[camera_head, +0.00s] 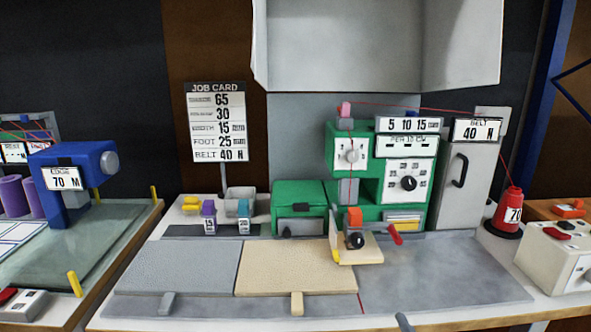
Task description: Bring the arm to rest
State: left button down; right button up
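Neither of my grippers nor any arm that I can make out shows in the head view. The green binding machine (345,155) stands at the back of the middle bench. A red thread runs from its top to a red spool (508,210) on the right. A tan block with a black knob (358,250) and a red handle (396,235) sits in front of the machine. A grey rug piece (180,265) and a beige rug piece (290,268) lie side by side on the bench, each with a tab at its front edge.
A job card (217,122) stands behind small bins and coloured blocks. A blue machine (75,175) stands on the left bench. A grey cabinet (462,180) and a white control box (555,258) are on the right. The grey mat (450,275) at right front is mostly bare.

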jog(key=s+a+f+m+g+y+p, duration=0.1)
jog(key=s+f+m+g, duration=0.5)
jog(key=s, duration=0.8)
notch_tip(320, 180, down, 5)
jog(key=a+m+y, duration=0.1)
jog(key=m, duration=0.2)
jog(key=shift+g+y+p, duration=0.4)
jog(key=shift+a+r, duration=0.1)
